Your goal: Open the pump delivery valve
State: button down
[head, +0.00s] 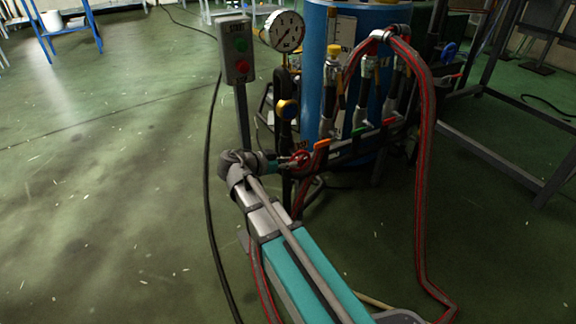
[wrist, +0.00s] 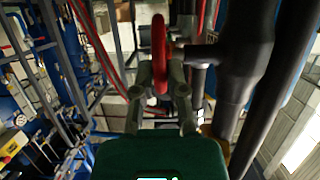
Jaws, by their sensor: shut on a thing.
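A red handwheel (wrist: 159,45) shows nearly edge-on in the wrist view, on a short stem that joins a dark vertical pipe (wrist: 248,60) to its right. I take it to be the pump delivery valve. My gripper (wrist: 161,88) has one finger on each side of the wheel's rim and is shut on it. In the head view the red wheel (head: 302,157) is small and partly hidden by my gripper (head: 292,161), low at the left end of the pipework. How far the valve is turned cannot be told.
A button box (head: 234,50) on a post and a pressure gauge (head: 284,31) stand behind my gripper. A blue tank (head: 312,70) and coloured-handled valves, one orange (head: 321,144), are to the right. A red-striped hose (head: 424,170) hangs right of my arm. Floor at left is mostly clear.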

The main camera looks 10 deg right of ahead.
jog(key=shift+s+d, duration=0.15)
jog(key=shift+s, duration=0.05)
jog(key=c, duration=0.7)
grip_release()
jog(key=shift+r, duration=0.1)
jog(key=shift+w, duration=0.1)
jog(key=shift+a+p, duration=0.2)
jog(key=shift+p, duration=0.1)
